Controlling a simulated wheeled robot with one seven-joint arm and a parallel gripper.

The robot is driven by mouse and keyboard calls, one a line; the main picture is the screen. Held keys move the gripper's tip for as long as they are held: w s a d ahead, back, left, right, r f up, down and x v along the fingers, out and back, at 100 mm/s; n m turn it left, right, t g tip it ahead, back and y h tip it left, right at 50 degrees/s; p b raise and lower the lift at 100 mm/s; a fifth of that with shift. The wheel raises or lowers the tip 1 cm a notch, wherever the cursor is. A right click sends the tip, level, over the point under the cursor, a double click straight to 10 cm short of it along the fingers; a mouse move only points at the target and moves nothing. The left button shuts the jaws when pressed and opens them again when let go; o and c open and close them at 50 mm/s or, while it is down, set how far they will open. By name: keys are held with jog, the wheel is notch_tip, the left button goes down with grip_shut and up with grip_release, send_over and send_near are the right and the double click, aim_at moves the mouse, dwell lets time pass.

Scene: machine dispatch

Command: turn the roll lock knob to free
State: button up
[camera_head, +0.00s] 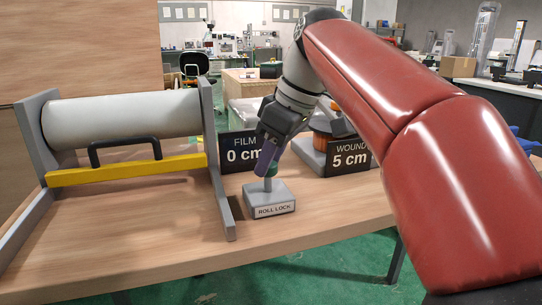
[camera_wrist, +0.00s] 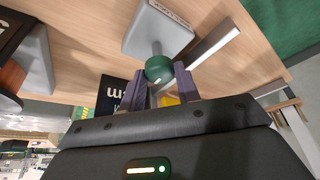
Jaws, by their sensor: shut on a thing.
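The roll lock is a grey box (camera_head: 268,199) with a "ROLL LOCK" label, standing on the table. A short stem rises from it to a round green knob (camera_wrist: 158,69). In the head view the knob (camera_head: 271,170) is partly hidden behind my gripper (camera_head: 267,158). In the wrist view my gripper (camera_wrist: 160,85) has its two purple fingers on either side of the knob, shut on it. The base (camera_wrist: 158,30) lies beyond the knob in that view. The knob's turn position cannot be read.
A white roll (camera_head: 120,118) sits in a grey frame at left, with a yellow bar (camera_head: 128,170) and black handle (camera_head: 124,145) in front. Signs "FILM 0 cm" (camera_head: 241,150) and "WOUND 5 cm" (camera_head: 349,156) stand behind.

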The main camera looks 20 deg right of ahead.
jog(key=o, duration=1)
jog(key=v, duration=0.7)
jog(key=shift+r, duration=0.4)
